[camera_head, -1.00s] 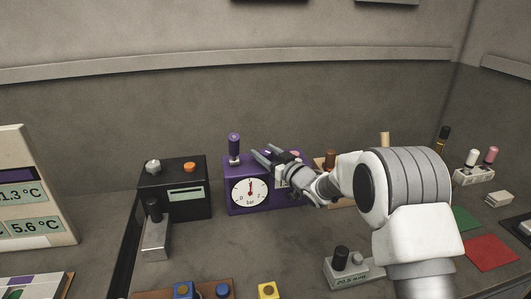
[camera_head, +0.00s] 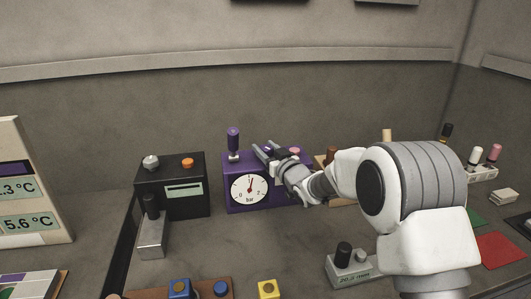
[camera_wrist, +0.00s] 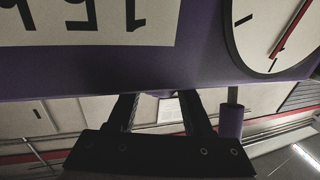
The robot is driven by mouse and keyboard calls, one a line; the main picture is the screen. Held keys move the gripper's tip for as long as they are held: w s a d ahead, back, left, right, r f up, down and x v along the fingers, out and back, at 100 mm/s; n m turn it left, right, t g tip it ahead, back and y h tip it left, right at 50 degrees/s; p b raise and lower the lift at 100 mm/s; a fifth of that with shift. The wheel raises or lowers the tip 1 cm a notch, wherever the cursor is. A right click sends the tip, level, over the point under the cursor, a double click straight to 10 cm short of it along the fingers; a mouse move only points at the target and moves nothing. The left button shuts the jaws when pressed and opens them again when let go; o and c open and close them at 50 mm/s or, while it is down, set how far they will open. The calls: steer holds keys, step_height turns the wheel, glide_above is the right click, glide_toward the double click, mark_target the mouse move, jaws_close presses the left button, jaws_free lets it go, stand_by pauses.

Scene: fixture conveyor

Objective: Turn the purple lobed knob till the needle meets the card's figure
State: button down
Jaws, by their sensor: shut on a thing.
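The purple gauge box (camera_head: 232,204) stands against the back wall. Its white dial (camera_head: 239,195) has a red needle (camera_head: 250,186) that points up and slightly right; the dial also shows at the upper right of the wrist view (camera_wrist: 253,32). The card (camera_wrist: 85,28) on the box's front appears upside down and cut off, with "15" readable.
A purple-handled lever (camera_head: 234,140) stands on the box's left top, close to my fingers. A black box (camera_head: 183,208) with an orange button is at left. A pink knob (camera_head: 294,150) is just behind my wrist. Bare counter lies in front of the gauge box.

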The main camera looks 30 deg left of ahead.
steer(key=shift+r, duration=0.1)
steer(key=shift+c, duration=1.5)
jaws_free()
steer(key=v, duration=1.7)
steer(key=shift+d, duration=0.2)
